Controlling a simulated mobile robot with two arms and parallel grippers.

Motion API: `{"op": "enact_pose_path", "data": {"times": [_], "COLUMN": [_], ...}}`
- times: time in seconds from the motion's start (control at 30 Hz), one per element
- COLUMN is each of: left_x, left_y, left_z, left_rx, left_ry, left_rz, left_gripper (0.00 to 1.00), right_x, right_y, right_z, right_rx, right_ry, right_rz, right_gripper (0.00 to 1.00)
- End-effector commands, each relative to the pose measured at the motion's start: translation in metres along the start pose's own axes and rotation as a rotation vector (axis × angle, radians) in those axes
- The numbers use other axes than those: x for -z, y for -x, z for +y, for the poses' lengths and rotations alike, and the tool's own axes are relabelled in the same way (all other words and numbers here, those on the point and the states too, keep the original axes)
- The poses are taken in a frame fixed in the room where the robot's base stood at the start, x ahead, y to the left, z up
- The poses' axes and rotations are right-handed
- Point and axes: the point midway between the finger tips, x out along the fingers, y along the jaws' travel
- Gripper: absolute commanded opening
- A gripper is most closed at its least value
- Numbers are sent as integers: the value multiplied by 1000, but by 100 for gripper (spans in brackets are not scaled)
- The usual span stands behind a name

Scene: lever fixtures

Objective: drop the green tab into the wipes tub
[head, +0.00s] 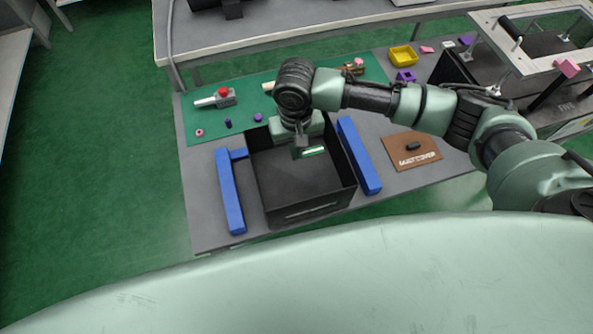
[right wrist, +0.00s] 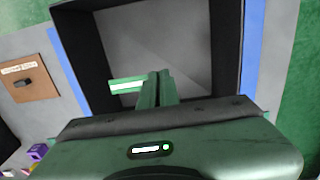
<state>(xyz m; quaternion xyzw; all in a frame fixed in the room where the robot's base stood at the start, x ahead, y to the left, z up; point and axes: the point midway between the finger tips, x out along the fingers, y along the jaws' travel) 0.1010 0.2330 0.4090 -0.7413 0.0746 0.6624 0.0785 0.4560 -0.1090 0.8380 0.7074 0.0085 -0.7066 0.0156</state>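A green tab with a white face (head: 314,151) sits at the tip of my right gripper (head: 301,150). In the right wrist view the two green fingers (right wrist: 157,88) are close together, and the tab (right wrist: 127,85) sticks out to their left. The gripper is over a black open-topped box (head: 308,208), the likely wipes tub, near its back wall. The box's dark wall also shows in the right wrist view (right wrist: 85,45). Its visible floor looks empty; the arm hides part of the back rim. My left gripper is not in view.
Blue bars (head: 229,190) (head: 358,155) flank the box on both sides. A brown mat (head: 411,150) with a black piece lies to the right. A green mat (head: 205,125) with small parts and a yellow tray (head: 403,57) are behind. A frame fixture (head: 520,60) stands at the right.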

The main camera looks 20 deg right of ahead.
Motion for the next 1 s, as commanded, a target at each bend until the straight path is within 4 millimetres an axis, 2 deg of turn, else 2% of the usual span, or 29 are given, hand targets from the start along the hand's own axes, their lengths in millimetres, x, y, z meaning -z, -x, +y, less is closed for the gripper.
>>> {"op": "enact_pose_path", "data": {"times": [0.23, 0.33, 0.73, 1.0], "left_x": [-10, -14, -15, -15], "left_y": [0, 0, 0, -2], "left_z": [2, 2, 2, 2], "left_rx": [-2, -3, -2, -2], "left_ry": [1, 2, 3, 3], "left_rz": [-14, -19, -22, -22], "left_gripper": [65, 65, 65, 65], "right_x": [0, 0, 0, 1], "right_y": [0, 0, 5, 48], "right_z": [0, 0, 0, 0], "right_rx": [0, 0, 1, 1], "right_ry": [0, 0, 1, 2], "right_rz": [0, 0, 0, 3], "right_gripper": [0, 27, 28, 28]}}
